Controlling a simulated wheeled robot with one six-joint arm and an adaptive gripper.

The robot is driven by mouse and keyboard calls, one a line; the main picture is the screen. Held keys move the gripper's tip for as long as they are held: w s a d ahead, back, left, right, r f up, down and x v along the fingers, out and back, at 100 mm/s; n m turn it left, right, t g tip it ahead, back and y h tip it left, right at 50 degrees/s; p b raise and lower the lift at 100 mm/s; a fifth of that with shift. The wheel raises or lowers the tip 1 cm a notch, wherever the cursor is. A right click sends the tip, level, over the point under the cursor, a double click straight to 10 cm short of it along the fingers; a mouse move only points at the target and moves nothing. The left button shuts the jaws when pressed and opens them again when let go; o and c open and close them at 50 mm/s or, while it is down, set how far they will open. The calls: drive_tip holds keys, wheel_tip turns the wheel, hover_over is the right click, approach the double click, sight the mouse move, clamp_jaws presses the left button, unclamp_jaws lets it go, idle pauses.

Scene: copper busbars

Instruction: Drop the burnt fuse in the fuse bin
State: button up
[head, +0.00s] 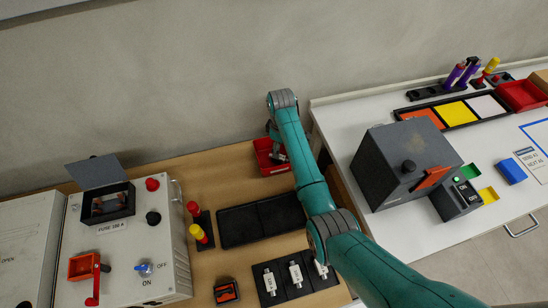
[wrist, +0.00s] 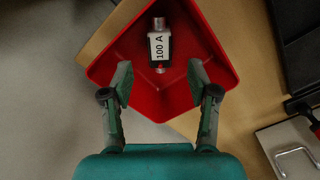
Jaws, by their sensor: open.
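The red fuse bin (head: 264,150) stands at the back of the wooden bench in the head view, partly hidden by my arm. It fills the upper middle of the wrist view (wrist: 208,40). A fuse (wrist: 159,46) with metal ends and a white "100 A" label lies inside the bin, near its far corner. My gripper (wrist: 161,86) is open over the near part of the bin. Its fingers are apart from the fuse, with nothing between them. In the head view my gripper is mostly hidden behind my arm. Whether the fuse is burnt is hard to tell.
A grey "FUSE 100 A" box (head: 130,245) with its lid raised stands left. A black tray (head: 240,226) lies mid-bench, and a black holder with white-labelled fuses (head: 295,272) lies in front. A white table (head: 335,120) with a dark grey machine (head: 390,160) stands right.

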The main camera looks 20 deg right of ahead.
wheel_tip(320, 180, up, 12)
drive_tip(key=shift+f, duration=0.15)
idle(0.7)
